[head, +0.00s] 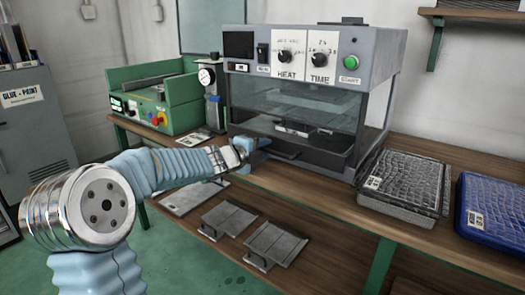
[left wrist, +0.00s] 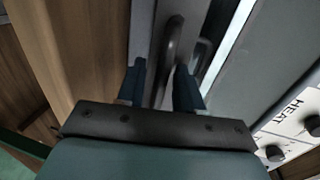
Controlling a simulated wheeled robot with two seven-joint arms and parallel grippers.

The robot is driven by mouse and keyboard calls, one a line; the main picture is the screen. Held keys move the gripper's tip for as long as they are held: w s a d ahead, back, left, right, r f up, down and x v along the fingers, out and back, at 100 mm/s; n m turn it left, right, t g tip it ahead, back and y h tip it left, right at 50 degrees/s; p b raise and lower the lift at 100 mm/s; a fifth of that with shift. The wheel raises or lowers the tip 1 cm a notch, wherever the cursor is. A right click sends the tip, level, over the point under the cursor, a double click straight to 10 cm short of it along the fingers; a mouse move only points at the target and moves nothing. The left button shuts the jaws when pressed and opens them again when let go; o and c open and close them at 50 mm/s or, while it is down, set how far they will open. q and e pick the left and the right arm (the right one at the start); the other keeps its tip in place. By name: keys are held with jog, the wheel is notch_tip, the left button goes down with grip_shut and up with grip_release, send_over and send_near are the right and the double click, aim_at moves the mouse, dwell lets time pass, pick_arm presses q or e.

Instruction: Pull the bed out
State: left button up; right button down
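The bed (head: 320,148) is a dark flat plate low in the grey heating machine (head: 375,65), with a small grey block (head: 293,128) on it. A dark handle is at its front, partly hidden by my gripper in the head view. My left gripper (head: 250,146) is at this handle. In the left wrist view the curved dark handle (left wrist: 171,45) runs between the two blue fingers of the left gripper (left wrist: 161,88). The fingers stand apart, with some space seeming to show beside the handle; contact is not clear. My right gripper is out of view.
A green machine (head: 150,100) and a gauge (head: 207,77) stand left of the heating machine. A grey tray (head: 405,205) and a blue tray (head: 490,235) lie on the wooden bench at right. Flat grey panels (head: 275,244) lie on the lower shelf.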

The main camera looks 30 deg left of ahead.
pick_arm(q)
grip_shut()
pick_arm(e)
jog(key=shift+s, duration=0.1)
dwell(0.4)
